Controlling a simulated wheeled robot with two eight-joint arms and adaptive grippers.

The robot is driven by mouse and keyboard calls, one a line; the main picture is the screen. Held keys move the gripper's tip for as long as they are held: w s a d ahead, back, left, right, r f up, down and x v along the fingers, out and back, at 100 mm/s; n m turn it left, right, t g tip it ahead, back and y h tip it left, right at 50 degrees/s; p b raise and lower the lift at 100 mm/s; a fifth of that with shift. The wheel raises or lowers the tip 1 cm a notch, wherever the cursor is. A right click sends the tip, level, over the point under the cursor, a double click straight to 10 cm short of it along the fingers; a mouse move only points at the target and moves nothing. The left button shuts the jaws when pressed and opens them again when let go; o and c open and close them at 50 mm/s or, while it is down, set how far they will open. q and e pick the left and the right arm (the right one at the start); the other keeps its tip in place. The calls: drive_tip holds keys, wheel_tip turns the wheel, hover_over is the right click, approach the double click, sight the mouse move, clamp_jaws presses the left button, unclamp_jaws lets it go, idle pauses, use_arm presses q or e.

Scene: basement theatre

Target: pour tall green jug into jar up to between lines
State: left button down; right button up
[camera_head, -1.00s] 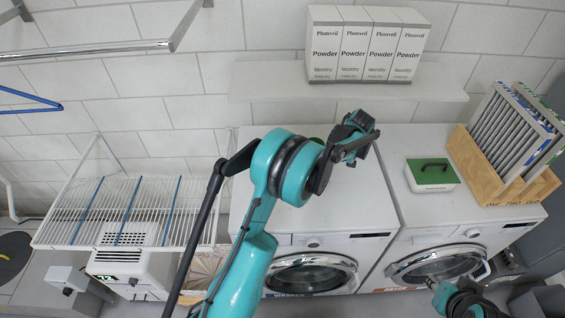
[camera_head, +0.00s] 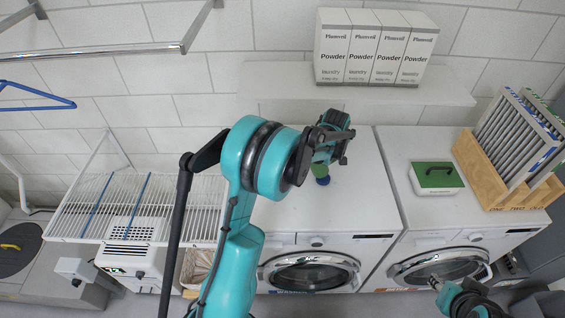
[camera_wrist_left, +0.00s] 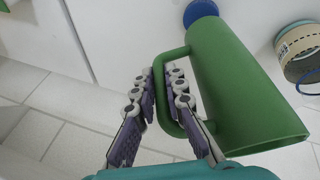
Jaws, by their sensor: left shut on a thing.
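The tall green jug (camera_wrist_left: 245,85) is large in the left wrist view, tilted across the picture with its wide end at lower right. My left gripper (camera_wrist_left: 165,85) is shut on its handle. In the head view the left gripper (camera_head: 330,135) is above the left washer top, and only a small green part of the jug (camera_head: 320,170) shows below it. A round blue thing (camera_wrist_left: 201,12) shows at the jug's far end. I cannot clearly make out the jar or its lines. My right gripper (camera_head: 436,284) is low at right, too small to read.
A cream round thing with a teal rim (camera_wrist_left: 300,48) is right of the jug. A green-lidded white box (camera_head: 436,178) and a wooden rack (camera_head: 480,170) stand on the right washer. Powder boxes (camera_head: 375,48) sit on the shelf above. A wire rack (camera_head: 90,215) is at left.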

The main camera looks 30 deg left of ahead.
use_arm(q)
drive_tip(key=shift+s+a+r, duration=0.1)
drive_tip(key=shift+s+a, duration=0.15)
drive_tip(key=shift+s+a+r+t+h, duration=0.15)
drive_tip(key=shift+a+t+h, duration=0.1)
drive_tip(key=shift+t+h, duration=0.3)
drive_tip(key=shift+s+a+r+n+t+h+p, duration=0.15)
drive_tip(key=shift+s+a+r+n+t+h, duration=0.15)
drive_tip(key=shift+r, duration=0.25)
drive_tip(key=shift+s+a+r+n+t+h+p, duration=0.15)
drive_tip(key=shift+s+a+r+t+h, duration=0.15)
drive_tip(key=shift+r, duration=0.45)
drive_tip(key=shift+s+a+r+n+t+h+p, duration=0.1)
drive_tip(key=shift+s+a+r+t+h+p, duration=0.1)
drive_tip(key=shift+r+t+h, duration=0.3)
drive_tip(key=shift+s+a+r+n+t+h+p, duration=0.15)
drive_tip(key=shift+a+r+t+h, duration=0.1)
drive_tip(key=shift+r, duration=0.45)
drive_tip(key=shift+s+a+r+n+t+h+p, duration=0.15)
drive_tip(key=shift+r+t+h, duration=0.25)
drive_tip(key=shift+r, duration=0.2)
drive_tip(key=shift+s+a+r+n+t+h, duration=0.15)
drive_tip(key=shift+s+a+r+t+h, duration=0.1)
drive_tip(key=shift+r+t+h, duration=0.3)
drive_tip(key=shift+s+a+r+n+t+h, duration=0.1)
drive_tip(key=shift+a+r+t+h, duration=0.2)
drive_tip(key=shift+r, duration=0.35)
idle(0.4)
